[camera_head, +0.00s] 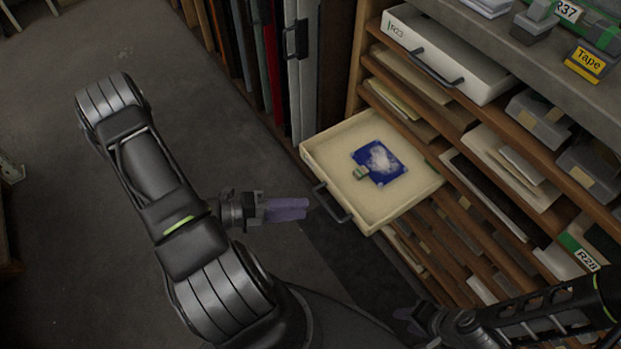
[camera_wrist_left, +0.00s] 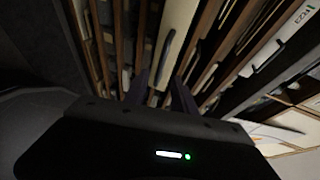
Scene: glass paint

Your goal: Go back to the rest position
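My left gripper (camera_head: 287,209) has purple fingers and hangs over the dark floor, just left of an open cream drawer (camera_head: 415,203). It holds nothing. In the left wrist view its two fingers (camera_wrist_left: 162,88) stand apart with a gap between them. My right gripper (camera_head: 408,316) is low in the head view, right of centre, dark and partly hidden. I cannot tell whether its fingers are apart.
The drawer juts from a wooden rack and holds a blue sheet with a white picture (camera_head: 380,162) and a small greenish block (camera_head: 360,173). Another white drawer (camera_head: 440,52) marked R23 sits above. Tall folders (camera_head: 270,55) stand behind. The floor at left (camera_head: 60,200) is clear.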

